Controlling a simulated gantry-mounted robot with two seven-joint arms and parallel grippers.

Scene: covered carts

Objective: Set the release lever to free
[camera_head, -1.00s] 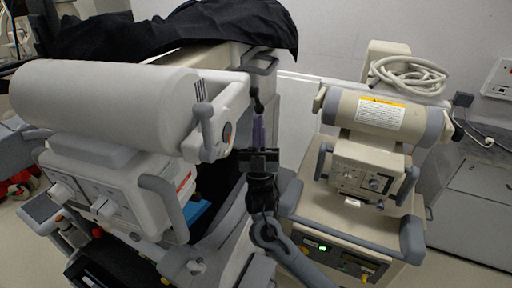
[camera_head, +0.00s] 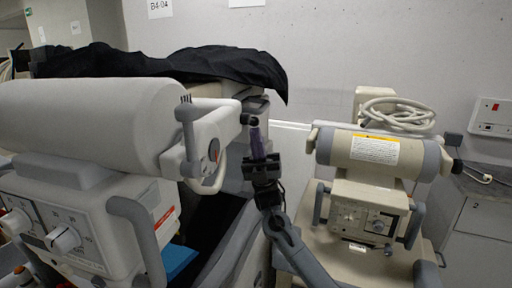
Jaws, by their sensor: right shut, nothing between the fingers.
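A large white machine head (camera_head: 90,125) on a cart fills the left side. A pale arm (camera_head: 222,122) sticks out from it to the right and ends in a short black lever with a round knob (camera_head: 250,120). A grey upright handle (camera_head: 188,130) stands beside a dial with a red mark (camera_head: 213,150). Which of these is the release lever is not labelled. My right gripper (camera_head: 257,133) points up, its purple fingers shut and empty. Its tips are just below the black knob; whether they touch it I cannot tell. My left gripper is not in view.
A second beige machine (camera_head: 375,150) with coiled cable (camera_head: 400,112) stands at the right. A grey cabinet (camera_head: 478,235) is beyond it. The pale wall (camera_head: 360,45) behind is bare apart from signs and a socket panel.

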